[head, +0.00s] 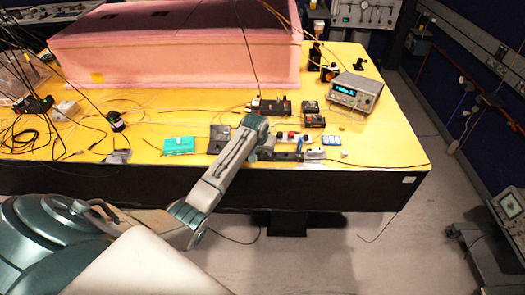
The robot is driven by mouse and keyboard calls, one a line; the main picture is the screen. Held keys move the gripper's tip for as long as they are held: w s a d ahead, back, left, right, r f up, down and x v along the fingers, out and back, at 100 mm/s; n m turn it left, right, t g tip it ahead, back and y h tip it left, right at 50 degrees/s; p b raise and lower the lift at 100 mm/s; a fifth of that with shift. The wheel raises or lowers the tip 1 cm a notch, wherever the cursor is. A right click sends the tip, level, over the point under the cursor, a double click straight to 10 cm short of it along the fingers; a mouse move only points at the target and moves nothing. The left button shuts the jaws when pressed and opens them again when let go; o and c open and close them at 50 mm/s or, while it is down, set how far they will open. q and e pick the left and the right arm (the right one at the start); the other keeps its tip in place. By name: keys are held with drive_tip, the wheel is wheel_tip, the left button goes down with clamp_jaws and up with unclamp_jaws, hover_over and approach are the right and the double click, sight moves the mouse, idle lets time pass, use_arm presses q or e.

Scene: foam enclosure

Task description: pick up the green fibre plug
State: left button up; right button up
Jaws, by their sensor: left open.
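I cannot make out the green fibre plug for certain; at this size it is too small or hidden. A flat teal-green packet (180,145) lies near the front edge of the yellow table (215,105), left of my arm. My left arm reaches up from the lower left to the table's front part. My left gripper (268,150) is at its end, small in view, beside a row of small parts (293,137), and it is open. My right gripper is not in view.
A pink foam block (170,50) fills the table's back. A metal instrument with a lit display (355,92) stands at right. Black modules (270,106) sit mid-table. Black cables (60,130) tangle at left, near a dark cylinder (116,121). The right front corner is fairly clear.

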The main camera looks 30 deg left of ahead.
use_arm(q)
drive_tip(key=shift+r, duration=0.1)
clamp_jaws()
